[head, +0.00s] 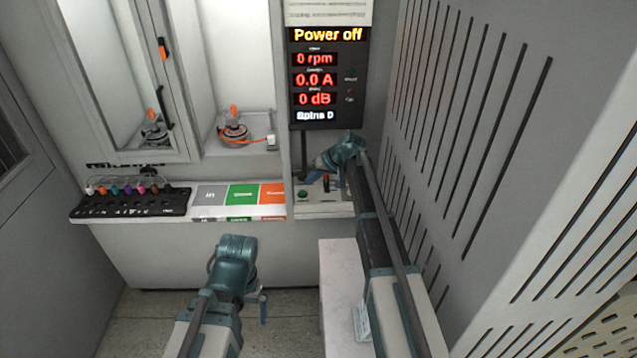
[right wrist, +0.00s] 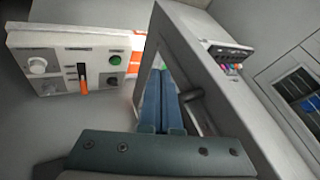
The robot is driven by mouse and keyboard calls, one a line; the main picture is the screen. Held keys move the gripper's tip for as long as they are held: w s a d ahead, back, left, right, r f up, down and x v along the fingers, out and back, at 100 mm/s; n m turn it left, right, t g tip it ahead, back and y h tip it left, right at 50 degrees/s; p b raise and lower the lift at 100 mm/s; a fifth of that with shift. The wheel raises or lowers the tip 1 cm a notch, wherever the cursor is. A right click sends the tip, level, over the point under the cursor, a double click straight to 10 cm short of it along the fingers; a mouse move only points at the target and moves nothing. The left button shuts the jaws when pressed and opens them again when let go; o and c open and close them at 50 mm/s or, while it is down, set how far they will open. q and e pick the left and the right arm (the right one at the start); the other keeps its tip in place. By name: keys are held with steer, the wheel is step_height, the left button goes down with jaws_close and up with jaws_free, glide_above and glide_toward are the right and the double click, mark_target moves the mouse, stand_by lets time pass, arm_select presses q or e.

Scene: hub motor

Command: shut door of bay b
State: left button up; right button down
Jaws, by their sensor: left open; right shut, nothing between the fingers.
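The cabinet has two bays. The left bay has a framed glass door (head: 180,90) with a black handle (head: 165,108); it looks shut. The right bay (head: 230,60) is uncovered. Its door (head: 283,110) seems to stand out nearly edge-on beside the display, with a dark handle (head: 303,155). In the right wrist view a grey door frame (right wrist: 205,75) with a handle (right wrist: 194,103) crosses close to my right gripper (right wrist: 161,85). My right gripper (head: 318,168) is shut and empty, right of that door; contact cannot be told. My left gripper (head: 262,305) is open, low before the cabinet.
A motor (head: 233,131) sits in the right bay and another (head: 154,132) behind the left glass. The display (head: 327,75) reads "Power off". A switch panel (head: 312,208) lies below it. A black rack (head: 130,203) and coloured label strip (head: 240,197) line the ledge. A slatted wall stands right.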

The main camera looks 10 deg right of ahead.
steer(key=a, duration=0.4)
steer(key=shift+w+r, duration=0.15)
